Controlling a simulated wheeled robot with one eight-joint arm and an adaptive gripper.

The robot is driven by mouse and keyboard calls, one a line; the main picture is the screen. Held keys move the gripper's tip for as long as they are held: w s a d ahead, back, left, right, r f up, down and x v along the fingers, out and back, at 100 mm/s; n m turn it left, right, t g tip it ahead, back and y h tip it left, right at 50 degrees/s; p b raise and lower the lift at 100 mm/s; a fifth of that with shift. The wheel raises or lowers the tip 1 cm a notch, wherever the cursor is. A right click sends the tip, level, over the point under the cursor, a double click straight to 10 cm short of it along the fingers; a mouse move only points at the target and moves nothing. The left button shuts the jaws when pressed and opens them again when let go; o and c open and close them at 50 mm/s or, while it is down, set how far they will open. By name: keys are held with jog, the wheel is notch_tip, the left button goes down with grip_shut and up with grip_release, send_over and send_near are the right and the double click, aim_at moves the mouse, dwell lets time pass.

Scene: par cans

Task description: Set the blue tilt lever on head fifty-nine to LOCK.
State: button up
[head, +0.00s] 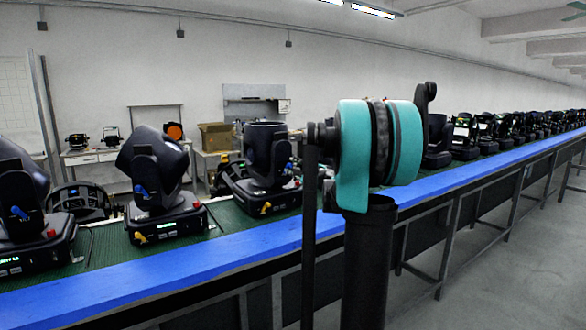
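Several black moving-head lights stand in a row on a green belt. Blue levers show on the near ones: one on the head at the left edge (20,213), one on the second head (141,190), and one on the third head (289,164). I cannot read any head number or lever label, so I cannot tell which is head fifty-nine or how its lever is set. My teal and black arm (352,150) stands in front of the line and hides part of it. My gripper is not visible.
A blue rail (240,242) runs along the belt's front edge on dark metal legs. More heads (485,125) continue far right. Behind the line are benches with lamps (110,135) and a cardboard box (215,136). The grey floor (500,270) at the right is clear.

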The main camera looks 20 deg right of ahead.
dwell(0.3)
jog(key=v, duration=1.2)
jog(key=s+a+f+n+g, duration=0.2)
jog(key=s+a+f+n, duration=0.1)
jog(key=s+a+f, duration=0.1)
jog(key=s+a+f+n+g, duration=0.3)
jog(key=a+f, duration=0.3)
jog(key=f, duration=0.2)
jog(key=s+a+f+n+g, duration=0.2)
jog(key=s+a+f+n, duration=0.3)
jog(key=f, duration=0.1)
jog(key=shift+s+a+f+g+y, duration=0.2)
jog(key=shift+s+a+g+y, duration=0.1)
jog(key=shift+g+y, duration=0.1)
jog(key=s+d+f+n+g+h, duration=0.1)
jog(key=s+f+n+h, duration=0.1)
jog(key=s+f, duration=0.3)
jog(key=s+d+f+n+g+h, duration=0.1)
jog(key=s+f+n+g+h, duration=0.1)
jog(key=s+f+n, duration=0.2)
jog(key=s+d+f+n+g+h, duration=0.1)
jog(key=s+f+n+g+h, duration=0.1)
jog(key=s+f, duration=0.5)
jog(key=shift+s+n, duration=0.8)
jog(key=shift+s, duration=0.65)
